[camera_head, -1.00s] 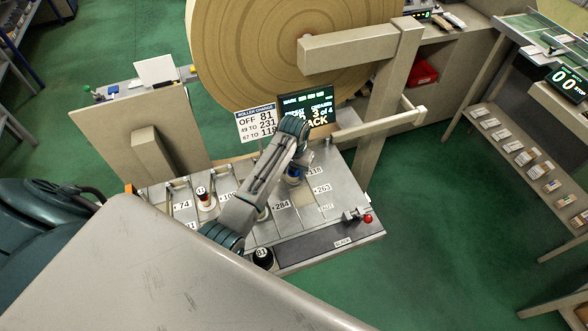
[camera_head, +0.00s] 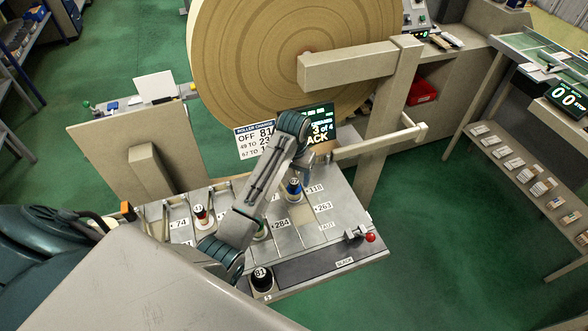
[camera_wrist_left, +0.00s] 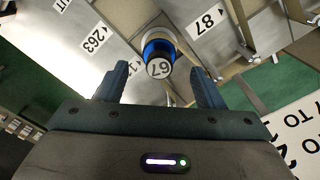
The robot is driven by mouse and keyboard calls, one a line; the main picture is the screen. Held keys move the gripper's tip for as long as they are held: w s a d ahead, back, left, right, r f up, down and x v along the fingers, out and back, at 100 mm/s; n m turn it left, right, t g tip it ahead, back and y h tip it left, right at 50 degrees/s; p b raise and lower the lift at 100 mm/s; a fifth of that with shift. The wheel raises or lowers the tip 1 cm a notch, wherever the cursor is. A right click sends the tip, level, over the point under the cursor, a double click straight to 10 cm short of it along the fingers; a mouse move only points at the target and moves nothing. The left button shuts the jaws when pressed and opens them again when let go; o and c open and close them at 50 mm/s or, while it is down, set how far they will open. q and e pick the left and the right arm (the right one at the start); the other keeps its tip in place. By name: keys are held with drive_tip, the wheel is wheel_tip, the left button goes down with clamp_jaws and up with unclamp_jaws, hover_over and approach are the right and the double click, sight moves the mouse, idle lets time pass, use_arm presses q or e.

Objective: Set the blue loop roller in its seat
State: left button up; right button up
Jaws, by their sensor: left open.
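In the head view the left gripper (camera_head: 301,168) is above the roller, partly hidden by my arm. Whether the roller is fully down cannot be told. The right gripper is not in view.
A red-banded roller (camera_head: 201,215) and a black roller marked 81 (camera_head: 261,279) stand on the plate; a green-banded one (camera_head: 262,231) is partly behind my arm. A sign (camera_head: 252,141) and a lit screen (camera_head: 322,125) stand behind. A red-knobbed lever (camera_head: 370,237) sits at right.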

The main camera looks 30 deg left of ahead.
use_arm(q)
wheel_tip(320, 180, up, 2)
drive_tip(key=shift+b, duration=0.3)
wheel_tip(320, 180, up, 3)
drive_tip(key=shift+f+p, duration=0.15)
drive_tip(key=shift+p, duration=0.85)
drive_tip(key=shift+r, duration=0.3)
